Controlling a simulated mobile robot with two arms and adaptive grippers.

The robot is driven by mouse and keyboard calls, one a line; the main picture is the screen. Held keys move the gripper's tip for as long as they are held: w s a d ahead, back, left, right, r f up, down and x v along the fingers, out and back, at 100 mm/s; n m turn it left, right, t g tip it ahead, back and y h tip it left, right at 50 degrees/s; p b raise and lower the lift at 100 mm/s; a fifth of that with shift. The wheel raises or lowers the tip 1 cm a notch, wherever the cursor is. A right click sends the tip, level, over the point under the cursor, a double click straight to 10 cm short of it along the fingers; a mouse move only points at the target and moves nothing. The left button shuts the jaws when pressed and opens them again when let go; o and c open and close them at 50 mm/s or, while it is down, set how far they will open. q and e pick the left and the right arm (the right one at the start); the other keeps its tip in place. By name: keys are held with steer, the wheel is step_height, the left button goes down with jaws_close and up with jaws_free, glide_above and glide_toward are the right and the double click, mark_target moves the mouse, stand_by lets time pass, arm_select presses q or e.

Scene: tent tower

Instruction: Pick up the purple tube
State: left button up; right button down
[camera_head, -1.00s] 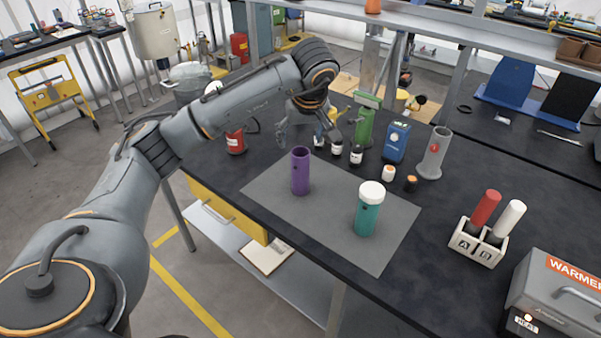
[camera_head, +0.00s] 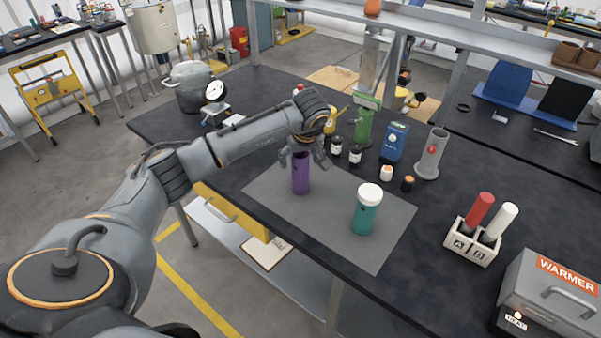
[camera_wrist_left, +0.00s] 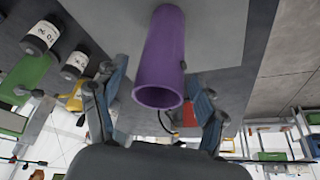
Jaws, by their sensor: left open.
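The purple tube (camera_head: 301,174) stands upright on the grey mat (camera_head: 262,190), near the mat's back left part. My left gripper (camera_head: 304,154) is open at the tube's upper end, with the arm coming in from the left. In the left wrist view the purple tube (camera_wrist_left: 163,62) shows its open rim towards the camera. The left gripper (camera_wrist_left: 155,95) has one finger on either side of the rim there. I cannot tell whether a finger touches the tube. My right gripper is in neither view.
A teal tube with a white cap (camera_head: 367,210) stands on the mat's right part. Small dark bottles (camera_head: 355,156), a green stand (camera_head: 364,124) and a blue device (camera_head: 395,142) are behind. A rack (camera_head: 472,242) with red and white tubes and a warmer (camera_head: 552,295) are at right.

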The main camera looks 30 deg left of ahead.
arm_select(q)
steer(key=shift+c, duration=0.4)
steer(key=c, duration=1.4)
jaws_close()
steer(key=shift+r, duration=0.15)
